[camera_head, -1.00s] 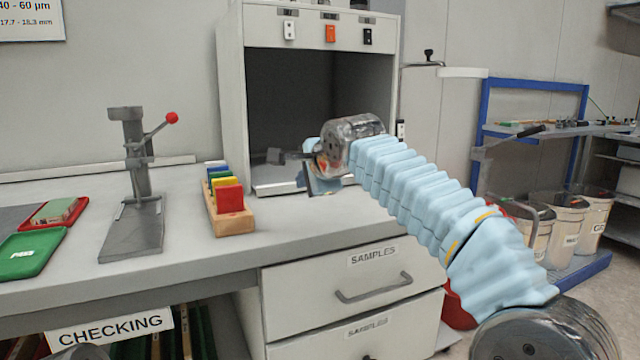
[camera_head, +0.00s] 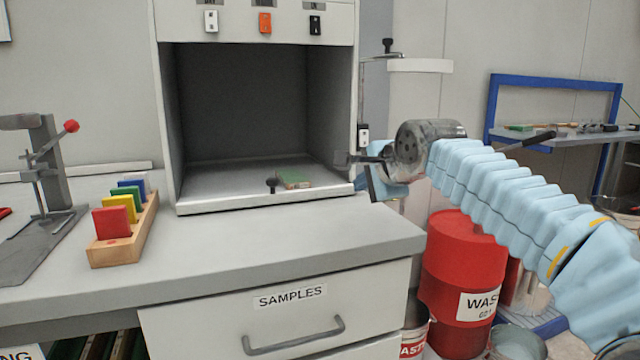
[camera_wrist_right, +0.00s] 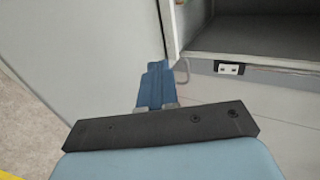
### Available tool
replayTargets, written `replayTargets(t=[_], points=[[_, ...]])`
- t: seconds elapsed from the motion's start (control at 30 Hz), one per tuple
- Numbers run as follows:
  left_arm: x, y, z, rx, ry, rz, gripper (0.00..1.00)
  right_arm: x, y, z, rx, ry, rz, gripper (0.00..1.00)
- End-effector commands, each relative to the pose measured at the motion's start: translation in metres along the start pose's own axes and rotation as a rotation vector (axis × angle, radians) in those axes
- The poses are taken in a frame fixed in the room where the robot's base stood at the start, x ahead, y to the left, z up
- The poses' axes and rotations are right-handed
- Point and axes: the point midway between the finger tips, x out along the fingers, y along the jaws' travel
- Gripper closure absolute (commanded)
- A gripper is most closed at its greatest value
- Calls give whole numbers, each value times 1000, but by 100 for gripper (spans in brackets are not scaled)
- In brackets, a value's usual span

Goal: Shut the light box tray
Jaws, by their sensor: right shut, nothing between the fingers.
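The light box (camera_head: 165,120) is a tall grey cabinet with a dark open front and several switches on top. Its pale tray (camera_head: 225,190) lies at the floor of the opening, its front edge about level with the box front. A black knob (camera_head: 272,184) stands near the tray front, and a small green and tan sample (camera_head: 294,180) lies beside it. My right gripper (camera_head: 345,160) is shut and empty at the right front edge of the opening, apart from the knob. Its closed blue fingers show in the wrist view (camera_wrist_right: 155,88). My left gripper is out of view.
A wooden rack (camera_head: 125,245) with several coloured plates stands left of the box. A lever press (camera_head: 45,170) stands farther left. The bench front (camera_head: 300,235) is clear. A red waste drum (camera_head: 465,265) stands below my right arm.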

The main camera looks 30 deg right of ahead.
Motion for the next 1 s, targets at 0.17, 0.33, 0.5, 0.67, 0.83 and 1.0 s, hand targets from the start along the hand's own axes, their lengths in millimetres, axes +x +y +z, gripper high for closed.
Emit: replayTargets(t=[0.17, 0.33, 0.5, 0.67, 0.83, 1.0], points=[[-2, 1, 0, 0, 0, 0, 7, 19, 1, 0, 0, 1, 4, 100], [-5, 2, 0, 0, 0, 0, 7, 54, 0, 0, -1, 0, 5, 100], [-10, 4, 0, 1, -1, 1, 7, 91, 0, 0, -1, 0, 5, 100], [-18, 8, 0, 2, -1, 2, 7, 115, -11, 0, 0, 0, 2, 100], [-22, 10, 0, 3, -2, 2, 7, 129, -18, 0, 0, 0, 1, 100], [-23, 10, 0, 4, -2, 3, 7, 133, -20, 0, 0, 1, 0, 100]])
